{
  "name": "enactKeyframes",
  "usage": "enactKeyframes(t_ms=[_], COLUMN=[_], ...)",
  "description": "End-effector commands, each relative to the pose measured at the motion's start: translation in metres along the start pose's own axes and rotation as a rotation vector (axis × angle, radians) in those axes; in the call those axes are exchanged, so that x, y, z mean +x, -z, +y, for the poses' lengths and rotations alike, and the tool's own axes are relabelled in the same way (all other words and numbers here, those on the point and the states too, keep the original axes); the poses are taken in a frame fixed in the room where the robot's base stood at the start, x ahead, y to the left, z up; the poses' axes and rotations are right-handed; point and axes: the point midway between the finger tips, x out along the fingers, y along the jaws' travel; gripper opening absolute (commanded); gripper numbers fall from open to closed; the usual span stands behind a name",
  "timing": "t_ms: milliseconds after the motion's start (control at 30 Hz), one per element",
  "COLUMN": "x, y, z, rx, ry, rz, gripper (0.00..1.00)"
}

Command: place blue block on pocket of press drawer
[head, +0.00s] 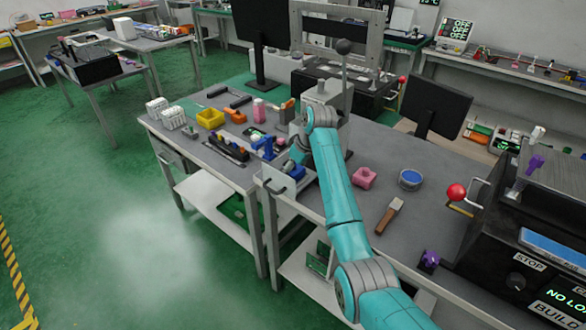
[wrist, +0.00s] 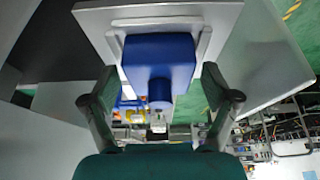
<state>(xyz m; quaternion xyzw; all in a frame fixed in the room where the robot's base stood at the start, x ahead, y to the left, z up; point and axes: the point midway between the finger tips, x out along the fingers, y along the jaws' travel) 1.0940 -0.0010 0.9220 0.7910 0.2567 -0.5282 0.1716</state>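The blue block (wrist: 158,62), with a short blue cylinder (wrist: 160,92) sticking out of it, sits within a raised grey pocket rim (wrist: 206,40) on a flat grey plate (wrist: 225,18) in the wrist view. My gripper (wrist: 158,78) has its two dark fingers spread on either side of the block, with gaps visible between fingertips and block. In the head view, the block (head: 296,171) is a small blue patch at the pulled-out press drawer (head: 277,184), partly hidden by my wrist. The gripper fingers are hard to make out there.
A pink block (head: 364,178), a blue-topped round tin (head: 410,179) and a wooden-handled brush (head: 389,215) lie on the bench right of my arm. A yellow bin (head: 210,118) and a dark rack (head: 228,148) stand left. A black monitor (head: 435,108) is behind.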

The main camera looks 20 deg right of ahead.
Motion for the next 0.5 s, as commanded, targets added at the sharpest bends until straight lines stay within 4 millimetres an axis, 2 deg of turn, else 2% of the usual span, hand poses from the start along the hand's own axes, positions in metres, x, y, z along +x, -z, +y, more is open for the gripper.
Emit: enactKeyframes(t_ms=[267, 367, 500], x=[-0.002, -0.009, -0.032], y=[0.001, 0.001, 0.002], z=[0.0, 0.0, 0.001], rx=[0.0, 0.0, -0.001], ry=[0.0, -0.001, -0.002], rz=[0.0, 0.001, 0.003], gripper=[0.87, 0.87, 0.87])
